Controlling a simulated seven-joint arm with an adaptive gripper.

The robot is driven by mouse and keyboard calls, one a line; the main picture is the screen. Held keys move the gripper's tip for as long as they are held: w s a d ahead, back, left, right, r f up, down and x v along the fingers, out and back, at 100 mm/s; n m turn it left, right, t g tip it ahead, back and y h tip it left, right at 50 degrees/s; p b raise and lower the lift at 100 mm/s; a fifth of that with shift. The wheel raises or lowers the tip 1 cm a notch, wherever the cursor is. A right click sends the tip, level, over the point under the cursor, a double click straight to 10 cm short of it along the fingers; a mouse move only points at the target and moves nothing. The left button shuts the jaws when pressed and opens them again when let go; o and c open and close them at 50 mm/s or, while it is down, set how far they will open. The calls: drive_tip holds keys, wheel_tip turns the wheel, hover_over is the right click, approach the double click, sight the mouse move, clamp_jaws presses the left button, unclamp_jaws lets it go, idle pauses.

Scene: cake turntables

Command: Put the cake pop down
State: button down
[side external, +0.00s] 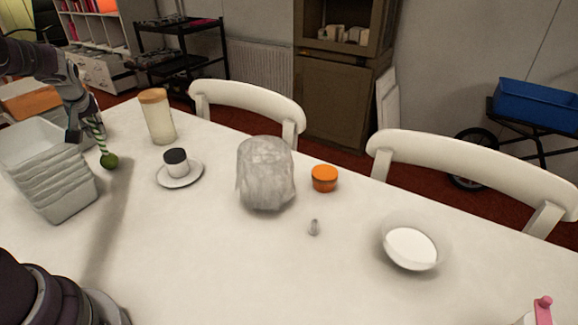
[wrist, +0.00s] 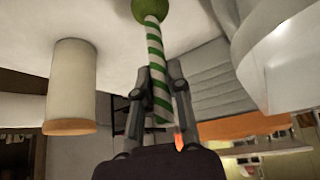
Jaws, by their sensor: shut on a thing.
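The cake pop (side external: 109,160) has a round green head and a green-and-white striped stick. My gripper (side external: 86,124) is shut on the stick at the left of the side view, and the head hangs downward. The head is beside the right rim of the stacked white containers, over the table; I cannot tell its exact height. In the wrist view, the striped stick (wrist: 156,62) runs between the two fingers of my gripper (wrist: 158,82), with the green head at the top edge.
Stacked white containers (side external: 62,192) stand close at the left. A jar with a tan lid (side external: 154,97), a cup on a saucer (side external: 182,181), a translucent bag (side external: 265,175), an orange tub (side external: 324,179) and a white bowl (side external: 388,238) stand further right. The front middle of the table (side external: 200,260) is clear.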

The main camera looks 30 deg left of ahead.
drive_tip(key=shift+f, duration=0.25)
drive_tip(key=c, duration=1.1)
unclamp_jaws()
drive_tip(key=shift+f, duration=0.1)
